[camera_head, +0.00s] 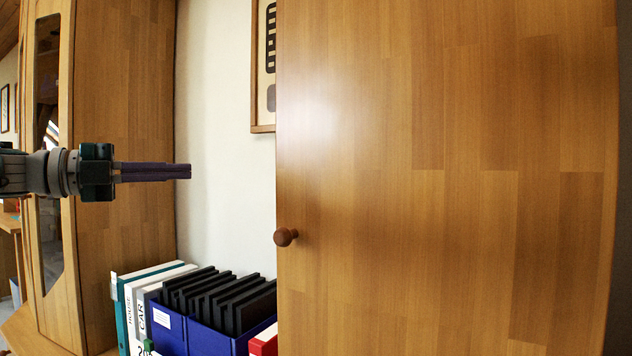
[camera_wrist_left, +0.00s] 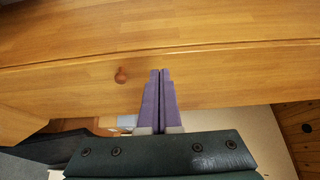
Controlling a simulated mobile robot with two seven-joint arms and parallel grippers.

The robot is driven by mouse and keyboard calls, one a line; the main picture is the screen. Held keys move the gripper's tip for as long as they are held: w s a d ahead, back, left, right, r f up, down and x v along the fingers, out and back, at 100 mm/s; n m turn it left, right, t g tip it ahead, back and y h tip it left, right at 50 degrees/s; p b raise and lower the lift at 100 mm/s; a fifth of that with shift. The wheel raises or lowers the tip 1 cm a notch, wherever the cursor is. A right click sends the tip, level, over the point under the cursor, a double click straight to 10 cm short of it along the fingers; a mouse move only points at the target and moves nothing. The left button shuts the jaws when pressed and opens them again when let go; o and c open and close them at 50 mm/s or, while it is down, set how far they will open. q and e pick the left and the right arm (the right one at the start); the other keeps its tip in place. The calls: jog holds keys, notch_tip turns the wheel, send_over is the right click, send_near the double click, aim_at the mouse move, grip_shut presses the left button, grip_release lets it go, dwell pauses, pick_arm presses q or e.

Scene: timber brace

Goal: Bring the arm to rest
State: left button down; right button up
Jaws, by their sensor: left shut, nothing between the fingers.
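My left gripper (camera_head: 188,171) comes in from the left in the head view, held level in the air in front of the pale wall. Its purple fingers lie together with nothing between them, and they also show in the left wrist view (camera_wrist_left: 160,74). The fingertips are apart from the wooden door and its knob in the head view. My right gripper is in neither view.
A large wooden door (camera_head: 450,150) with a round knob (camera_head: 285,237) fills the right side. Binders (camera_head: 135,310) and a blue box (camera_head: 200,335) of black folders stand below. A tall wooden cabinet (camera_head: 125,120) is at left. A framed picture (camera_head: 263,128) hangs behind.

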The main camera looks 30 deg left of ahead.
pick_arm(q)
jog(key=shift+a, duration=0.1)
jog(key=w+d+n+t+y+p, duration=0.2)
jog(key=w+d+n+p, duration=0.1)
jog(key=w+d+p, duration=0.45)
jog(key=s+d+f+n+y+p, duration=0.25)
jog(key=d+n+y+p, duration=0.25)
jog(key=d+n+p, duration=0.3)
jog(key=s+d+n+g+y+p, duration=0.1)
jog(key=s+d+n+g+p, duration=0.3)
jog(key=s, duration=0.6)
jog(key=s+d+n+g+p, duration=0.3)
jog(key=s+d+g+p, duration=0.15)
jog(key=s, duration=0.55)
jog(key=s+d+n+g+y+p, duration=0.1)
jog(key=s+d+n+g+p, duration=0.3)
jog(key=s, duration=0.6)
notch_tip(320, 180, up, 38)
jog(key=s+g+p, duration=0.1)
jog(key=p, duration=3.5)
jog(key=shift+s+d+f, duration=0.15)
jog(key=shift+s+f, duration=0.1)
